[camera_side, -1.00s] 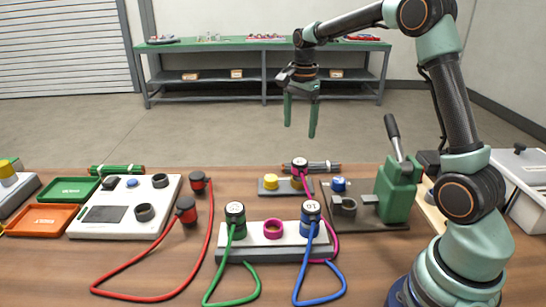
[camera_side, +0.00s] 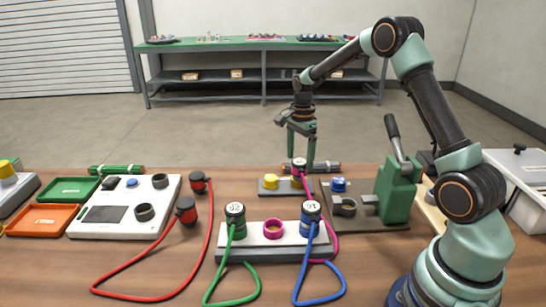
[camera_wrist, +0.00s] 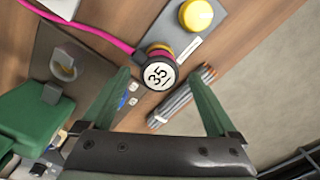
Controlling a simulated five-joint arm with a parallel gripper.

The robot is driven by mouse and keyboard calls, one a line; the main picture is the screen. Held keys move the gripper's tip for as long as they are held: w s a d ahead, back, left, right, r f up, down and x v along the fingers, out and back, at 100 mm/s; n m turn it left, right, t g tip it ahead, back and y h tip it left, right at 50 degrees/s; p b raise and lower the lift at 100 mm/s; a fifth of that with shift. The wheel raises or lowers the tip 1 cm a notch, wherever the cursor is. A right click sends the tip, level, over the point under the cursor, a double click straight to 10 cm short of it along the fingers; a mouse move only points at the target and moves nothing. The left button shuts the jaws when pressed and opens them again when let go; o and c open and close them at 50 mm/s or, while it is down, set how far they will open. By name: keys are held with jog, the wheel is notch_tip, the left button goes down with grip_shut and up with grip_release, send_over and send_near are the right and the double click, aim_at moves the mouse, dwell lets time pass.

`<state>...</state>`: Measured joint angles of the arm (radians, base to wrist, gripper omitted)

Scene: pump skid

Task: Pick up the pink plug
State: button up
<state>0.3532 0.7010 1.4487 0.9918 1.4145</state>
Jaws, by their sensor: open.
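The pink plug (camera_side: 299,170) stands upright in a small grey plate beside a yellow button. My gripper (camera_side: 301,157) is open and empty, pointing down over the plug. In the wrist view the fingertips (camera_wrist: 157,76) appear on either side of the cap. I cannot tell whether they have reached below its top. A white block (camera_side: 285,238) nearer the camera has a pink-ringed socket (camera_side: 273,229) between a green-cabled plug (camera_side: 235,215) and a blue-cabled plug (camera_side: 311,215).
The yellow button (camera_wrist: 197,15) is close to the plug. A bundle of grey rods (camera_wrist: 183,95) lies behind it. A green lever press (camera_side: 397,188) stands to the right. A white meter box (camera_side: 120,222) with red-cabled plugs (camera_side: 186,211) is at left.

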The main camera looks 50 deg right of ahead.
jog(key=shift+f, duration=1.45)
grip_shut()
jog(key=shift+r, duration=0.2)
notch_tip(320, 180, up, 20)
jog(key=shift+f, duration=0.15)
